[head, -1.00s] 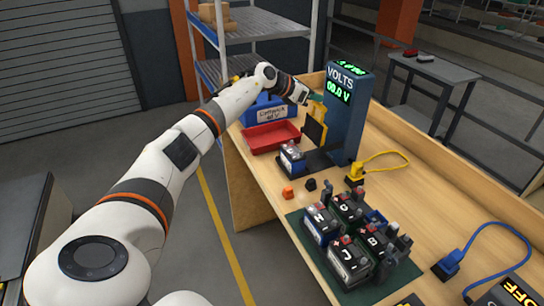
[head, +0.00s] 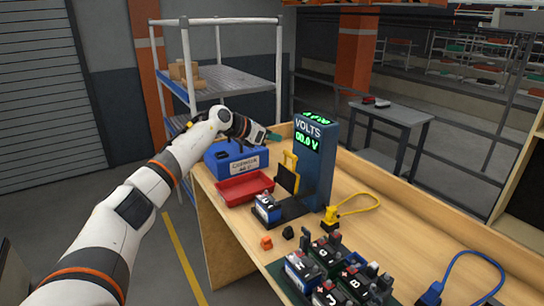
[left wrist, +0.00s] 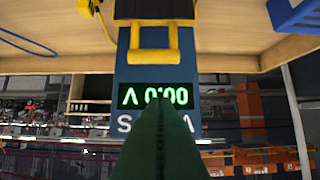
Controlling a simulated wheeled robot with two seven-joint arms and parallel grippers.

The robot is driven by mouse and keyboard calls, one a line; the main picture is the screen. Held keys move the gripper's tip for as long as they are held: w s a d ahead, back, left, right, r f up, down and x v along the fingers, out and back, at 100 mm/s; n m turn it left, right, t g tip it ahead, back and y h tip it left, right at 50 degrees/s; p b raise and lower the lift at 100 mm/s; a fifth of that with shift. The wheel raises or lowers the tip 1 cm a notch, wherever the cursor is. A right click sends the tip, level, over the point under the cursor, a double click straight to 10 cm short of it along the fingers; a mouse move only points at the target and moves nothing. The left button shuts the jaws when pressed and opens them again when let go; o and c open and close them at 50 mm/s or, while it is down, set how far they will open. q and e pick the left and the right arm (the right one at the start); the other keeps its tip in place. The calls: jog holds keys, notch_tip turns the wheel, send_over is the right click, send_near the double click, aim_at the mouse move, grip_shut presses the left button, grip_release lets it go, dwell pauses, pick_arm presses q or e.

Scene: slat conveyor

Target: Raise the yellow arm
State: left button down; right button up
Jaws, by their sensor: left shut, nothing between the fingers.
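The yellow arm (head: 290,160) stands upright on the front of the blue VOLTS tester (head: 318,170), above a black plate. It also shows in the left wrist view as a yellow handle (left wrist: 153,56), upside down with the tester. A blue and black battery (head: 268,208) sits in the black cradle at the tester's foot. My left gripper (head: 274,138), with green fingers, is shut and empty, to the left of the tester and a little above the yellow arm, apart from it. Its closed fingers (left wrist: 158,140) cover part of the tester in the left wrist view. My right gripper does not show.
A red tray (head: 244,188) and a blue labelled bin (head: 238,160) are left of the tester. A yellow-cabled plug (head: 331,222) stands to its right. Several batteries (head: 335,280) are grouped in front, with small orange and black caps (head: 266,243) nearby. A shelf rack stands behind.

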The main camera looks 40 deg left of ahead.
pick_arm(q)
notch_tip(320, 180, up, 6)
jog(key=w+b, duration=0.1)
jog(key=shift+w+d+r, duration=0.2)
jog(key=shift+r, duration=0.05)
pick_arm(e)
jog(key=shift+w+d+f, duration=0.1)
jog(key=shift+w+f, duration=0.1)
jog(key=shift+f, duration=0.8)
pick_arm(q)
jog(key=shift+s, duration=0.2)
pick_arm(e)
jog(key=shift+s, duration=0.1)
